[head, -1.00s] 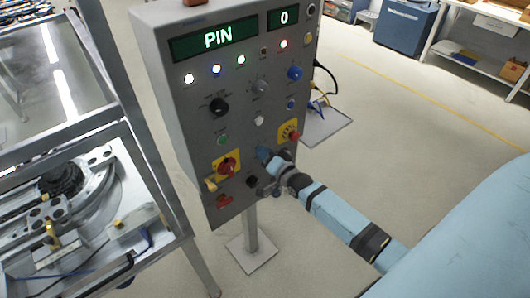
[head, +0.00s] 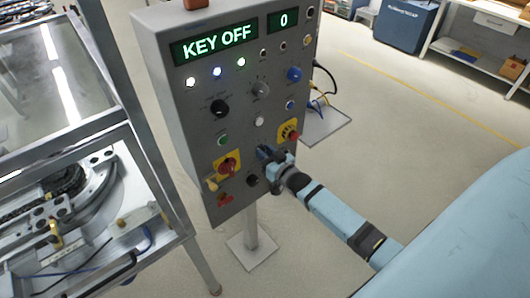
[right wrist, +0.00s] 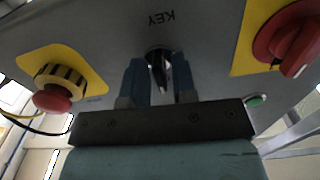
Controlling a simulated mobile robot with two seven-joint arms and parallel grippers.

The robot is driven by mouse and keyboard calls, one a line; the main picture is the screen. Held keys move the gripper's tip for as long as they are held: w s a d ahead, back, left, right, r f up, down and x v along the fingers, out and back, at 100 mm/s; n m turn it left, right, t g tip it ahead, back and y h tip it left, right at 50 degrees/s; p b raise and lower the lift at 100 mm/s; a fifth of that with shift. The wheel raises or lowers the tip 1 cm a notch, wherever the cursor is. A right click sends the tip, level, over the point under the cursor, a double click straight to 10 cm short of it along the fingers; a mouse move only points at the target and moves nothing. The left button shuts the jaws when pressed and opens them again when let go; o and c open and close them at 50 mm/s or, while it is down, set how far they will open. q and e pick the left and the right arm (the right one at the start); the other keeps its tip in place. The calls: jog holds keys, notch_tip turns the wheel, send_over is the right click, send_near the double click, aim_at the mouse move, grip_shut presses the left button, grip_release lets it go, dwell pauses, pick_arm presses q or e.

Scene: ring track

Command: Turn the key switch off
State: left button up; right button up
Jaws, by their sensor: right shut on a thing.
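The grey control panel (head: 182,100) stands on a post, and its display (head: 215,42) reads "KEY OFF". The key switch (right wrist: 158,62) shows in the right wrist view below the upside-down label "KEY". My right gripper (right wrist: 158,82) has its two blue fingers on either side of the dark key and is shut on it. In the head view my right gripper (head: 266,154) is at the lower right of the panel face and hides the key. My left gripper is not in view.
A red rotary switch on a yellow plate (head: 227,165) is left of the key. A red emergency button (head: 293,136) is at its upper right. A metal-framed machine (head: 120,145) stands close on the left. Floor to the right is open.

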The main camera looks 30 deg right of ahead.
jog(key=shift+n, duration=0.5)
jog(key=o, duration=0.6)
jog(key=shift+s, duration=0.1)
jog(key=shift+s+d+b, duration=0.2)
jog(key=shift+s+b, duration=0.2)
jog(key=shift+s, duration=1.85)
jog(key=shift+s+d+b, duration=0.15)
jog(key=shift+s+b, duration=0.2)
jog(key=shift+s, duration=1.95)
jog(key=shift+s+d+b, duration=0.2)
jog(key=shift+s+b, duration=0.2)
jog(key=shift+s, duration=1.85)
